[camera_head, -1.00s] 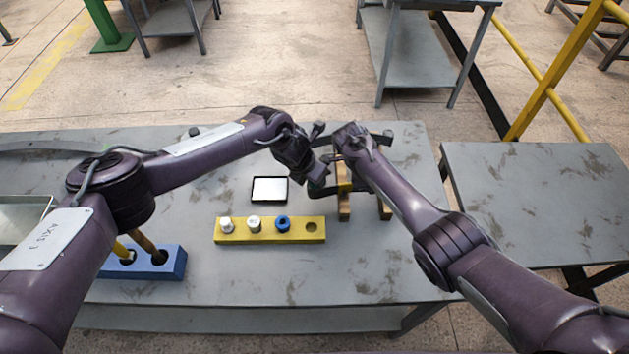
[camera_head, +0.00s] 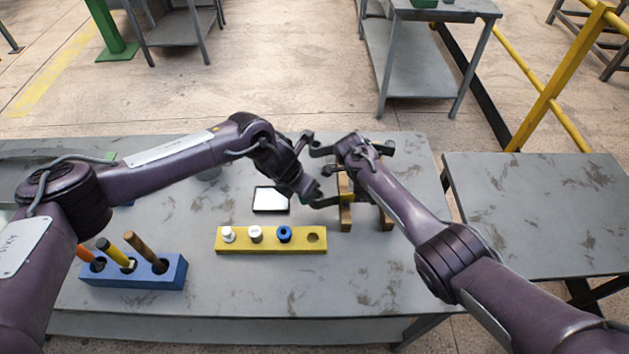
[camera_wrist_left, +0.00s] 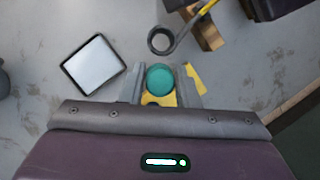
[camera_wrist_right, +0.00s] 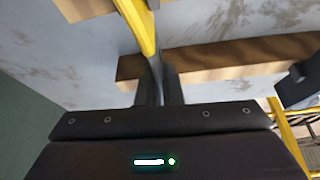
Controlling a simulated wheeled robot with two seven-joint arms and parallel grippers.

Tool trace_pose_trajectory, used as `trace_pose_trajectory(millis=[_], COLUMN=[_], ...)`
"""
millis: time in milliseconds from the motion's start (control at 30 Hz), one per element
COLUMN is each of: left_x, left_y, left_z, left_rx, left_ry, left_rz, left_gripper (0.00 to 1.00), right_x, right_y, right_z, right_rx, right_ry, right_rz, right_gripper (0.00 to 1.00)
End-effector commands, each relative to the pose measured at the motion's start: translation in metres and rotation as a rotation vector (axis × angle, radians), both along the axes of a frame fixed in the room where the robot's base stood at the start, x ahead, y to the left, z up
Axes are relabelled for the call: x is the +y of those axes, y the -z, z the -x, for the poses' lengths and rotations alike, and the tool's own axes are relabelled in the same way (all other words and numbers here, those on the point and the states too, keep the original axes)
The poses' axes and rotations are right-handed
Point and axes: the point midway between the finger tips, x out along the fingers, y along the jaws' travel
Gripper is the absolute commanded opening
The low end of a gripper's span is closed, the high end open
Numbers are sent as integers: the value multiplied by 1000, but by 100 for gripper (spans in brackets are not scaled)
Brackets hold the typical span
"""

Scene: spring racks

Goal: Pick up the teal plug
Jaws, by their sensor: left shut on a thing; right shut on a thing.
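The teal plug (camera_wrist_left: 160,79) is between the fingers of my left gripper (camera_wrist_left: 161,84) in the left wrist view, and the gripper is shut on it. In the head view my left gripper (camera_head: 312,192) is above the table, behind the yellow block, and the plug is too small to make out there. My right gripper (camera_wrist_right: 158,80) is shut on a yellow-handled tool (camera_wrist_right: 139,22). The tool's grey ring end (camera_wrist_left: 162,41) shows just ahead of the plug in the left wrist view, apart from it in the picture.
A yellow block (camera_head: 225,245) holds two white plugs (camera_head: 256,234) and a blue one (camera_head: 284,233); its right hole is empty. Wooden supports (camera_head: 345,219) stand under my right gripper. A black-framed panel (camera_head: 270,200) lies nearby. A blue rack (camera_head: 115,281) with handled tools stands at left.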

Motion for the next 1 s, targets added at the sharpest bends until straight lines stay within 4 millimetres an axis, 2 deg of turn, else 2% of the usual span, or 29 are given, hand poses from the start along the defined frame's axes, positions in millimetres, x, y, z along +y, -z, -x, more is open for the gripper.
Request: trace_pose_trajectory(millis=[33, 200, 433, 633, 967, 1000], left_x=[11, 44, 77, 90, 93, 93], left_y=[0, 1, 0, 0, 0, 0], left_z=[10, 44, 80, 95, 98, 98], left_rx=[0, 2, 2, 0, 0, 0], left_ry=[-1, -3, -3, -1, -1, -1], left_rz=[-1, -1, 0, 0, 0, 0], left_gripper=[5, 5, 5, 5, 5, 26], right_x=[0, 0, 0, 1, 1, 1], right_y=[0, 0, 0, 0, 0, 0], right_z=[0, 0, 0, 1, 1, 1], right_rx=[1, 1, 1, 2, 2, 2], right_ry=[0, 0, -1, -1, -1, -1], right_rz=[0, 0, 0, 0, 0, 0], right_gripper=[0, 0, 0, 0, 0, 0])
